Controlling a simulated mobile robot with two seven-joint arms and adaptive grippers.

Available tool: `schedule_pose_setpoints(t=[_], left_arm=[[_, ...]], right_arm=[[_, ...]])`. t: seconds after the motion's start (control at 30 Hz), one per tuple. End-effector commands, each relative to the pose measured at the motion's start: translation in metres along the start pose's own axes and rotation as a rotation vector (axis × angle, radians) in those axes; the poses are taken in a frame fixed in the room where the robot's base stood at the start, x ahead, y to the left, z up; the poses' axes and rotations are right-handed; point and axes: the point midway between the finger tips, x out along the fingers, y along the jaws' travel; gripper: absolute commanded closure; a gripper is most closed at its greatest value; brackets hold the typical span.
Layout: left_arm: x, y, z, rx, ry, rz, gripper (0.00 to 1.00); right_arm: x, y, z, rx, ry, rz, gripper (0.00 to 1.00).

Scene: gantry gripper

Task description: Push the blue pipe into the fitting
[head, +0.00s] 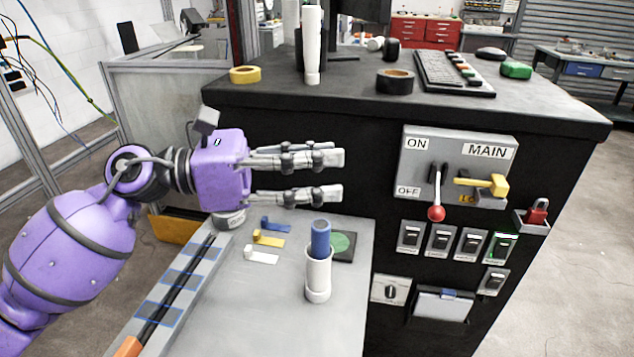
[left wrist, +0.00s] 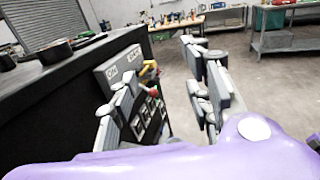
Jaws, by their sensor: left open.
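The blue pipe (head: 320,238) stands upright in the top of the white fitting (head: 318,278), with its upper part showing above the rim. How deep it sits inside is hidden. The fitting stands on the grey work surface (head: 235,320). My left gripper (head: 335,176) is open and empty, level, above and slightly left of the pipe, with its fingers pointing right. In the left wrist view my left gripper (left wrist: 165,95) is open with nothing between its fingers, facing the panel side. The pipe and fitting are not in that view. My right gripper is not in view.
The black cabinet (head: 540,130) rises behind the work surface, with a red-knobbed lever (head: 436,212) and a yellow handle (head: 490,184) on its front. Blue, yellow and white clips lie left of the pipe. A green disc (head: 340,243) lies behind it. The surface's front is clear.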

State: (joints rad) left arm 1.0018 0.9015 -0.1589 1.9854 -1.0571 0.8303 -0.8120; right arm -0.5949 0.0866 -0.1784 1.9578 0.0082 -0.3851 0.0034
Motion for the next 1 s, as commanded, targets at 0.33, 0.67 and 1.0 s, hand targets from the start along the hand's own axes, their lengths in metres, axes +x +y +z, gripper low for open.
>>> schedule_pose_setpoints(t=[0.33, 0.67, 1.0], left_arm=[[0.000, 0.000, 0.054, 0.001, 0.000, 0.000, 0.55], [0.000, 0.000, 0.059, -0.001, -0.001, 0.000, 0.55], [-0.001, -0.011, 0.136, 0.060, -0.009, 0.000, 0.55]], right_arm=[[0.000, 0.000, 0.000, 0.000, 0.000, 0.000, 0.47], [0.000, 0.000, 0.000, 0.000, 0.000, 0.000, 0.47], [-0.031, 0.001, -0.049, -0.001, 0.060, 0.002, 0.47]])
